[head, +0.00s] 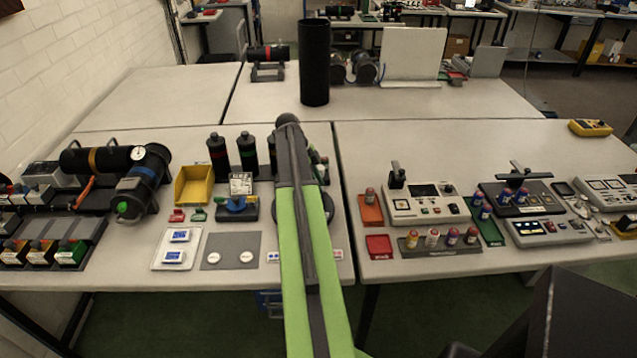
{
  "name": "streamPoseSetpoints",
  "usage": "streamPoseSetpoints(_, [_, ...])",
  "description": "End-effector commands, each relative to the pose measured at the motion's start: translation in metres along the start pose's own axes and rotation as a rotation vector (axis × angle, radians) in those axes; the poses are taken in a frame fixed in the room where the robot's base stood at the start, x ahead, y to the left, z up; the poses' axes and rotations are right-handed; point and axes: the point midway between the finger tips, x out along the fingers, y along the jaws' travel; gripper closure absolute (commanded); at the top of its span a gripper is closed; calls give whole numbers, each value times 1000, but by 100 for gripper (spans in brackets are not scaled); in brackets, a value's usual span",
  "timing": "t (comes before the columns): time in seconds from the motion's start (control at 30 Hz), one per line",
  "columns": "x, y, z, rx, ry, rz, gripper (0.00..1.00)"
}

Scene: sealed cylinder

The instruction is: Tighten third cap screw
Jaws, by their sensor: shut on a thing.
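Cap screws are too small to make out. My green and dark arm reaches forward over the middle of the table, well to the right of the cylinder. My gripper does not show; the arm's far part appears hidden behind its own links. What it holds cannot be seen.
A yellow bin (194,184), dark bottles (218,157), a grey mat (231,251) and a white tray (175,249) stand left of my arm. A tall black tube (315,62) stands behind. Instruments (425,204) crowd the right table. Back tabletops have bare room.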

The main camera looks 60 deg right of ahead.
Motion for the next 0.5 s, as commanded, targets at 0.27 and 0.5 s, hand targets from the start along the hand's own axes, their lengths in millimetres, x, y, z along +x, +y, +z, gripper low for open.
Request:
streamPoseSetpoints(0.27, [-1,-2,1,1,-3,-6,100])
streamPoseSetpoints(0.5, [0,-2,1,1,-2,-4,53])
